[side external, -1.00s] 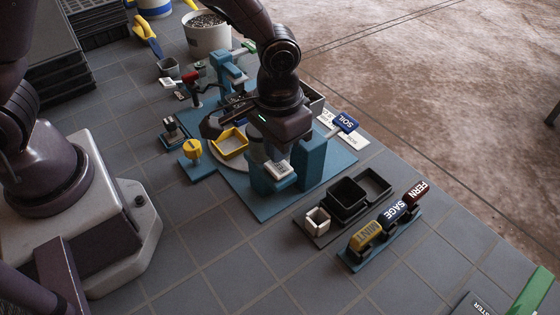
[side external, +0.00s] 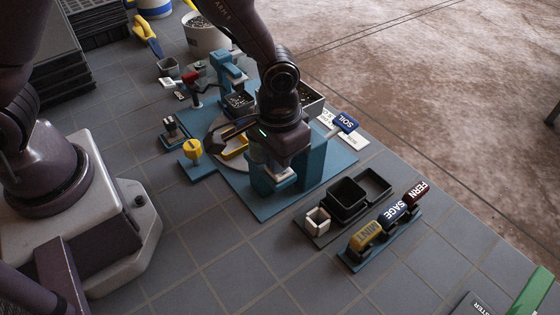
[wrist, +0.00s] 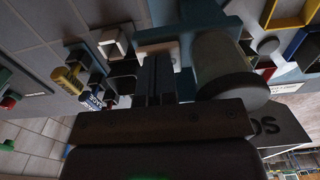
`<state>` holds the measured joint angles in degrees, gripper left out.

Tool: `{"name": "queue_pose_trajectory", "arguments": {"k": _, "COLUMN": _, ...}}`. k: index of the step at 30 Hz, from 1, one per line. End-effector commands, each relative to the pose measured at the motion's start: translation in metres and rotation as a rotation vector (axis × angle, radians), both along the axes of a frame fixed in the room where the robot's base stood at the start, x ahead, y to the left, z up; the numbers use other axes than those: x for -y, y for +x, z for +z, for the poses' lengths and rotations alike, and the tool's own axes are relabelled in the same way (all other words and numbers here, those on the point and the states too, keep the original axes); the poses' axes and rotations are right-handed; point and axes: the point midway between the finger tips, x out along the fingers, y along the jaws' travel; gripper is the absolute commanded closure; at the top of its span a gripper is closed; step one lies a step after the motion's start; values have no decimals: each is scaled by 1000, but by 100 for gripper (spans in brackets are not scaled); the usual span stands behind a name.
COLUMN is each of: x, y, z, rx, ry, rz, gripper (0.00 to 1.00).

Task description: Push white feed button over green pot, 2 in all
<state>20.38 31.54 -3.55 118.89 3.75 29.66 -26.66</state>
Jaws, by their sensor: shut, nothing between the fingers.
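The white feed button (side external: 288,181) is a pale block on the front of the blue mixer stand (side external: 310,160); my arm covers part of it in the side view. In the wrist view a pale block (wrist: 158,36), probably this button, lies just beyond my fingertips. My gripper (wrist: 158,62) is shut and empty, pointing down at the block; I cannot tell whether it touches. In the side view my wrist hides the fingertips. I cannot make out a green pot in either current view. A yellow-rimmed tray (side external: 236,149) shows partly behind my gripper on the round plate.
A yellow knob (side external: 191,149) stands left of the mixer. Black pots (side external: 347,196) and a small white pot (side external: 317,219) sit in front right, beside the MINT (side external: 362,236), SAGE and FERN blocks. A SOIL tag (side external: 346,122) lies behind right.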

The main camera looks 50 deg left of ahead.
Motion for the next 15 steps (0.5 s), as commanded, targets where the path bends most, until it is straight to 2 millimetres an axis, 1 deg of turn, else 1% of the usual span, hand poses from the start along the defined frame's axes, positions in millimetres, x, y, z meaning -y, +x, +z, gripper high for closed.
{"name": "queue_pose_trajectory", "arguments": {"k": 5, "x": 0, "y": 0, "z": 3, "rx": 1, "ry": -1, "rz": 0, "gripper": 100}}
{"name": "queue_pose_trajectory", "arguments": {"k": 15, "x": 0, "y": 0, "z": 26, "rx": 2, "ry": -1, "rz": 1, "gripper": 100}}
